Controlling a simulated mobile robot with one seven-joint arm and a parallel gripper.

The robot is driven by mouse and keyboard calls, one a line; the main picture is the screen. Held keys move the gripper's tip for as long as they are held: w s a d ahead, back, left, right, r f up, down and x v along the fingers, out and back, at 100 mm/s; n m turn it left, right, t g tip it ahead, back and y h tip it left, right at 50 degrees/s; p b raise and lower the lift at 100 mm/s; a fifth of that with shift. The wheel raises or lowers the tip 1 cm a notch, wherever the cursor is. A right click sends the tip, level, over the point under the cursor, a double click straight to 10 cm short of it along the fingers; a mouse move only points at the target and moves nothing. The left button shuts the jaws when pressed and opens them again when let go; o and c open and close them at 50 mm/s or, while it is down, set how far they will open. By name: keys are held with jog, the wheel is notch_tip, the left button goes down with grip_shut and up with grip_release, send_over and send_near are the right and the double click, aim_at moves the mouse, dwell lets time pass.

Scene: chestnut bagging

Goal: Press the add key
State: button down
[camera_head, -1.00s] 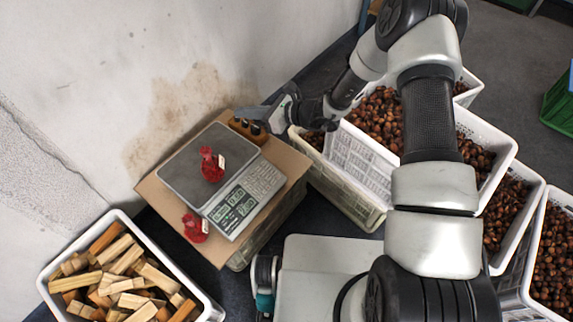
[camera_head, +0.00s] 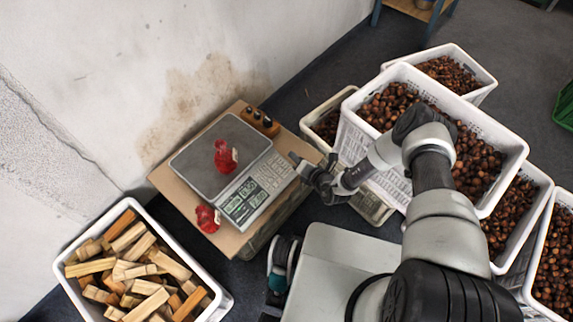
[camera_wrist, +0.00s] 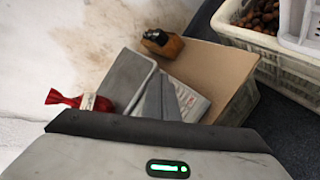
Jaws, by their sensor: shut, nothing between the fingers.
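The scale's keypad (camera_head: 268,174) and lit display (camera_head: 239,208) face up on the front side of the scale; single key labels are too small to read. A red net bag (camera_head: 225,156) with a white tag sits on the scale's grey plate (camera_head: 196,150). My gripper (camera_head: 293,158) is shut and empty, its tip just right of the keypad's edge; touching or apart I cannot tell. In the wrist view, the shut fingers (camera_wrist: 160,98) cover part of the keypad (camera_wrist: 189,100), and the red bag (camera_wrist: 80,100) is at left.
The scale stands on a cardboard-topped crate (camera_head: 172,185) with a second red bag (camera_head: 207,218) and a wooden block with dark knobs (camera_head: 260,122). A bin of wood pieces (camera_head: 66,283) is at lower left. White chestnut crates (camera_head: 515,150) crowd the right.

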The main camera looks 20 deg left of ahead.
jog(key=b, duration=0.7)
send_over(285, 166)
jog(key=s+d, duration=0.2)
jog(key=d, duration=0.1)
jog(key=f, duration=0.7)
jog(key=shift+w+a+f, duration=0.1)
jog(key=shift+w+a, duration=0.05)
jog(key=shift+w, duration=0.1)
jog(key=shift+w+a+f+b, duration=0.15)
jog(key=shift+a+f+b, duration=0.15)
jog(key=shift+f+b, duration=0.2)
jog(key=shift+f, duration=0.15)
jog(key=shift+a+f+b, duration=0.1)
jog(key=shift+f+b, duration=0.2)
jog(key=shift+b, duration=0.05)
jog(key=shift+a+f+b, duration=0.1)
jog(key=shift+f+b, duration=0.25)
dwell(0.7)
jog(key=shift+r, duration=0.1)
jog(key=shift+d+r+p, duration=0.25)
jog(key=shift+r+p, duration=0.4)
jog(key=shift+p, duration=0.05)
